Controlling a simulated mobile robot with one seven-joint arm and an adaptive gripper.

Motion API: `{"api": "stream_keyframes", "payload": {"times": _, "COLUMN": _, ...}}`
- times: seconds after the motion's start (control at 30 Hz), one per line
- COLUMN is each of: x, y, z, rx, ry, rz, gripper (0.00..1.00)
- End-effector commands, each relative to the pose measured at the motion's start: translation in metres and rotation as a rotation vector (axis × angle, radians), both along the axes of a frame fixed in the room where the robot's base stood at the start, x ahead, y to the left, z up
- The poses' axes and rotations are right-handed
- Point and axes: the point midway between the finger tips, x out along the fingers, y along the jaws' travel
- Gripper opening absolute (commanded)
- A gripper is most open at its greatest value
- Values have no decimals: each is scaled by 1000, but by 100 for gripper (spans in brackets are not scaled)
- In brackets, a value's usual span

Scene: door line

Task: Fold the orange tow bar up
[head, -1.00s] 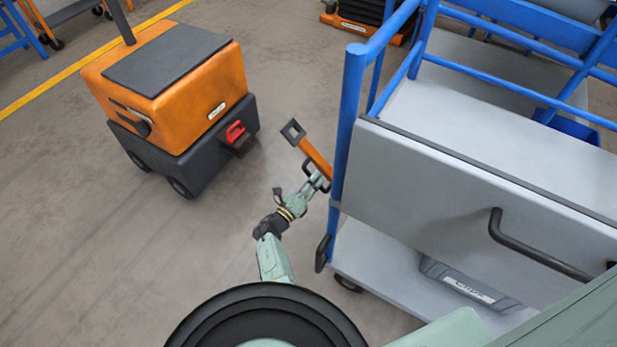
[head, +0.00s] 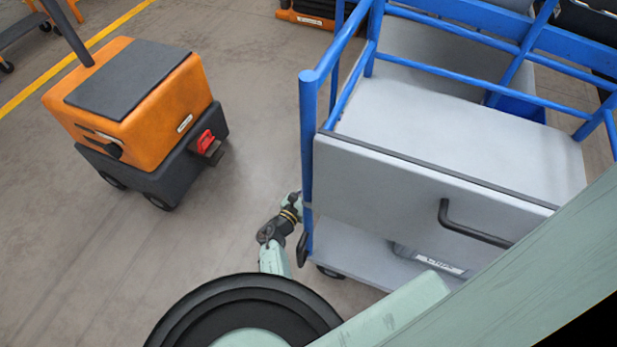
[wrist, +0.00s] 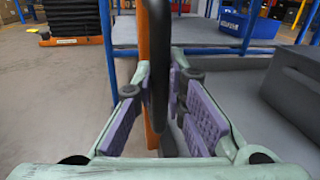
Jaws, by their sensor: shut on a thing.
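The orange tow bar (wrist: 144,40) stands about upright in the wrist view, with a black looped handle (wrist: 158,60) in front of it. My gripper (wrist: 160,88) has its purple pads on both sides of the handle and is shut on it. In the head view the tow bar is hidden behind the cart's front panel and blue corner post. There only my wrist shows, just left of the post; the fingers are hidden.
The blue-railed grey cart (head: 430,165) fills the right side, close to my arm. An orange and black tugger (head: 140,110) with a red hitch (head: 206,141) stands at left. Open floor lies between them. A dark grey box (wrist: 296,88) is at right in the wrist view.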

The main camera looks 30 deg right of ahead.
Motion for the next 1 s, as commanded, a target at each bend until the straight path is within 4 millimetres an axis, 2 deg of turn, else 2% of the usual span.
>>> {"api": "stream_keyframes", "payload": {"times": 0.67, "x": -8, "y": -7, "z": 0, "rx": 37, "ry": -48, "rz": -5, "gripper": 0}}
{"api": "stream_keyframes", "payload": {"times": 0.7, "x": -8, "y": -7, "z": 0, "rx": 38, "ry": -47, "rz": -6, "gripper": 14}}
{"api": "stream_keyframes", "payload": {"times": 1.0, "x": -7, "y": -6, "z": -1, "rx": 35, "ry": -44, "rz": -2, "gripper": 33}}
